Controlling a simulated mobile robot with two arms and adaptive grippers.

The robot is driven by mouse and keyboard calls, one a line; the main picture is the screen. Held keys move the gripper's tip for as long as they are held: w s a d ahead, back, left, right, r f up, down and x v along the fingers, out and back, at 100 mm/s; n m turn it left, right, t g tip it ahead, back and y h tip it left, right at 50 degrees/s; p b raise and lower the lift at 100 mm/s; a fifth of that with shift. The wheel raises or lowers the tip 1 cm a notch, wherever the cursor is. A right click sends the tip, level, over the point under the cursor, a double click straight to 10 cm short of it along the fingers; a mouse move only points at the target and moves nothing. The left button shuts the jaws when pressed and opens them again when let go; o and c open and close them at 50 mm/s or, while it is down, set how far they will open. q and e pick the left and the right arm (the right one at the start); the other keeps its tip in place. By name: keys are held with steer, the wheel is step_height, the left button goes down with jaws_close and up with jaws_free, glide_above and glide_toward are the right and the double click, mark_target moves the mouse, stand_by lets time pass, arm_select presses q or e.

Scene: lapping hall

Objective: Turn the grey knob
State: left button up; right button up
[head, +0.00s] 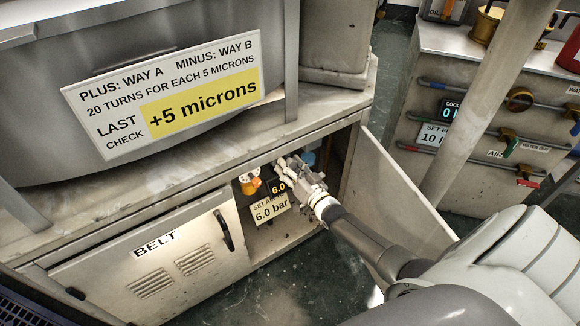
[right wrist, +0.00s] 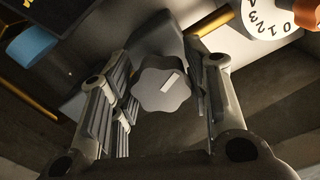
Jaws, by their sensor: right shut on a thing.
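The grey knob (right wrist: 162,84) is lobed, with a pale mark on its face. In the right wrist view it sits between the two fingers of my right gripper (right wrist: 166,70), which is shut on it. In the head view my right gripper (head: 288,168) reaches into the open cabinet and hides the knob. A small display (head: 278,187) beside the gripper reads 6.0, partly covered. A label (head: 270,209) below it reads "6.0 bar". My left gripper is not in view.
The open cabinet door (head: 395,185) stands right of my arm. An orange knob (head: 249,180) is left of the gripper; a white numbered dial (right wrist: 265,18) shows in the right wrist view. The closed BELT door (head: 120,275) is on the left. Valves and pipes are at the back right.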

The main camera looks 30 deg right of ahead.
steer(key=shift+f+m, duration=0.1)
steer(key=shift+m, duration=0.2)
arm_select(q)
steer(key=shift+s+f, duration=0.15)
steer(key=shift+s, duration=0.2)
arm_select(e)
steer(key=o, duration=1)
steer(key=shift+o, duration=0.2)
steer(key=shift+s, duration=0.15)
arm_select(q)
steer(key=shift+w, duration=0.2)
arm_select(e)
steer(key=s, duration=1.1)
steer(key=shift+s, duration=0.4)
